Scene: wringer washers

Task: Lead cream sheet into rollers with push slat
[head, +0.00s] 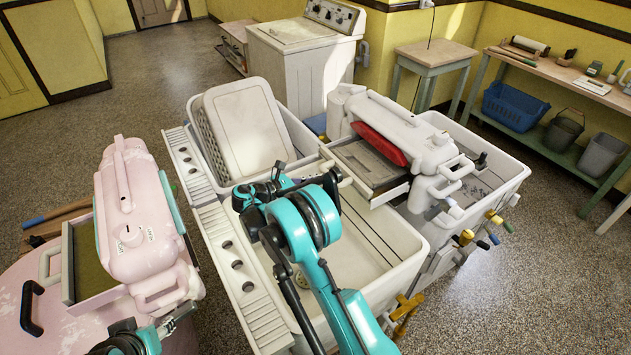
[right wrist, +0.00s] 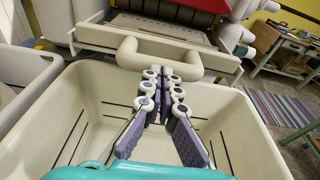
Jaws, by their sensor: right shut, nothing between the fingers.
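A white wringer (head: 395,125) stands over the twin cream tubs, with a red piece (head: 380,144) along its near side and a tray (head: 365,165) in front. My right gripper (head: 328,180) is over the near tub, close to the tray's cream handle. In the right wrist view, its purple-padded fingers (right wrist: 160,75) are shut and empty, the tips appearing just below the handle (right wrist: 160,50); contact is unclear. I cannot pick out a cream sheet or push slat.
A pink wringer (head: 140,215) stands at left beside the tubs. A pale basin (head: 245,120) leans in the far tub. Behind are a white machine (head: 305,55) and a small table (head: 435,55). A bench at right holds tools, with a blue basket (head: 512,107) below.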

